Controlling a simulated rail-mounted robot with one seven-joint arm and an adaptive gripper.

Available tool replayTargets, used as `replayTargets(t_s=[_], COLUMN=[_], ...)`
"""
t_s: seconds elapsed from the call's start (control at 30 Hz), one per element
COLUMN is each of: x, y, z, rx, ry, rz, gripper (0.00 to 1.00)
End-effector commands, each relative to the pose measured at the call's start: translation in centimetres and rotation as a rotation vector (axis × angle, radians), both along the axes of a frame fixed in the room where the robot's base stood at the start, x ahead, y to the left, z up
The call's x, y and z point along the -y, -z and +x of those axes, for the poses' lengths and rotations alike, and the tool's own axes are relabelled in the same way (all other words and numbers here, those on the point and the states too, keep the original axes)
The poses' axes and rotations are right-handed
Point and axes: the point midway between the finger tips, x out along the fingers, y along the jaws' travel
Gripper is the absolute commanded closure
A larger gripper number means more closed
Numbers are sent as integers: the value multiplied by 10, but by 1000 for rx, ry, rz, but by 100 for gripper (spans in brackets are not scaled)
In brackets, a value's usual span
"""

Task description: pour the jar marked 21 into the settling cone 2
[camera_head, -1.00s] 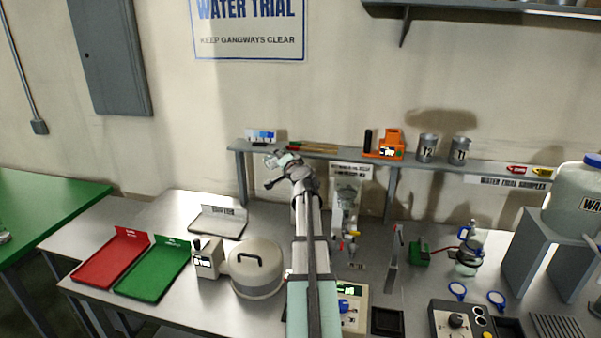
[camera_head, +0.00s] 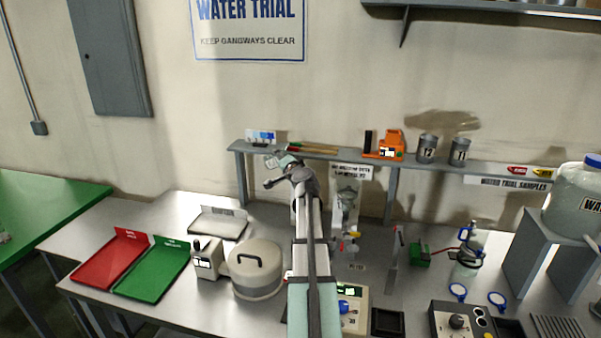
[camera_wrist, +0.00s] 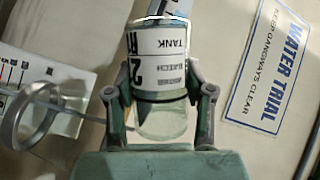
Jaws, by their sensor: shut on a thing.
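The jar (camera_wrist: 160,118) is clear, with a white label that shows a large 2 and the word TANK. The label's second digit is not clear to me. In the wrist view my gripper (camera_wrist: 158,93) is shut around the jar, one finger on each side. Clear glassware (camera_head: 347,197), perhaps the settling cones, stands just right of my forearm under a small sign. Which is cone 2 cannot be told.
A metal ring (camera_wrist: 35,115) on a rod is left of the jar in the wrist view. The shelf (camera_head: 410,168) holds an orange device (camera_head: 386,145) and two grey tins (camera_head: 427,149). A round lidded pot (camera_head: 256,268) and red and green trays (camera_head: 152,269) stand left.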

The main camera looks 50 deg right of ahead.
Motion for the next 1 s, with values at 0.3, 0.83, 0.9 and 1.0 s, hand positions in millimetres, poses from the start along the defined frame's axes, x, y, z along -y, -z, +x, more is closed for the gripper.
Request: replayTargets(t_s=[0.3,0.83,0.9,1.0], x=[0,0,0,0], y=[-2,-3,-4,-4], z=[0,0,0,0], rx=[19,49,52,58], ry=[1,0,1,1], rz=[15,39,43,47], gripper=[91,91,91,91])
